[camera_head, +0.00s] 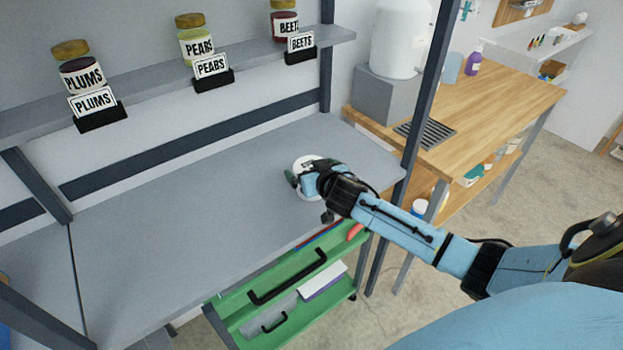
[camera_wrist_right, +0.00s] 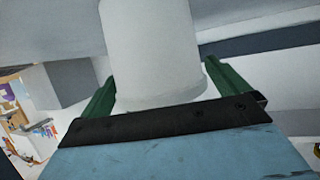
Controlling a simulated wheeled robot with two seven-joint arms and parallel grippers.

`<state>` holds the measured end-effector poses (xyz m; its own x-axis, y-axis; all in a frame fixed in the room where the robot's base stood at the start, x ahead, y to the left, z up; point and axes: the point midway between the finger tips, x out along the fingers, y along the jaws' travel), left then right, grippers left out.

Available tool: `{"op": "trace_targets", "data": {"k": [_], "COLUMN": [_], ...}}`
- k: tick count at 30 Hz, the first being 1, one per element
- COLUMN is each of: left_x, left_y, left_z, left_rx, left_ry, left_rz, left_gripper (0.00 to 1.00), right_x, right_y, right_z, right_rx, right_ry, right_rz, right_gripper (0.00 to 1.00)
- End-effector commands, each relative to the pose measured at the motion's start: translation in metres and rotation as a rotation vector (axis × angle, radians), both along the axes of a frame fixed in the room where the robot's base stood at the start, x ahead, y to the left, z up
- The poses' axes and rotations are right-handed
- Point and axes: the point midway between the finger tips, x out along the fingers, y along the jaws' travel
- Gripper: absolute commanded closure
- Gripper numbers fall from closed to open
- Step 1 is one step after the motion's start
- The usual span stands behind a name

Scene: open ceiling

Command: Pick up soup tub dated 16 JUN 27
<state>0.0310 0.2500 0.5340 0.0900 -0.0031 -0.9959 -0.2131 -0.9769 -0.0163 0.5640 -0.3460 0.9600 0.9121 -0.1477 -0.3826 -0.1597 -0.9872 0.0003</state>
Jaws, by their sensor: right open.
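A white tub (camera_head: 306,161) stands on the grey shelf top, partly hidden behind my right gripper. It also shows in the right wrist view (camera_wrist_right: 150,50) as a plain white cylinder with a wider rim at one end. No date can be read on it in either view. My right gripper (camera_head: 298,181) is at the tub. In the right wrist view its two green fingers (camera_wrist_right: 158,95) stand open on either side of the tub's rim end. I cannot tell whether either finger touches it. My left gripper is not in view.
The grey shelf top (camera_head: 170,240) is clear to the left of the tub. A dark post (camera_head: 415,110) rises right of the tub. A green cart (camera_head: 290,285) stands below.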

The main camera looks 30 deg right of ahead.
Motion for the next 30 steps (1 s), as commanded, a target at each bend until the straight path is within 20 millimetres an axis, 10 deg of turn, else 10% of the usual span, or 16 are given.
{"op": "trace_targets", "data": {"k": [15,30], "left_x": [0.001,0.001], "left_y": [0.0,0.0], "left_z": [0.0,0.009], "left_rx": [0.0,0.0], "left_ry": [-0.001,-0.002], "left_rz": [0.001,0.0], "left_gripper": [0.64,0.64], "right_x": [0.0,0.001], "right_y": [0.0,0.0], "right_z": [0.002,0.046], "right_rx": [0.0,-0.001], "right_ry": [-0.004,-0.009], "right_rz": [0.001,0.002], "right_gripper": [0.51,0.51]}}
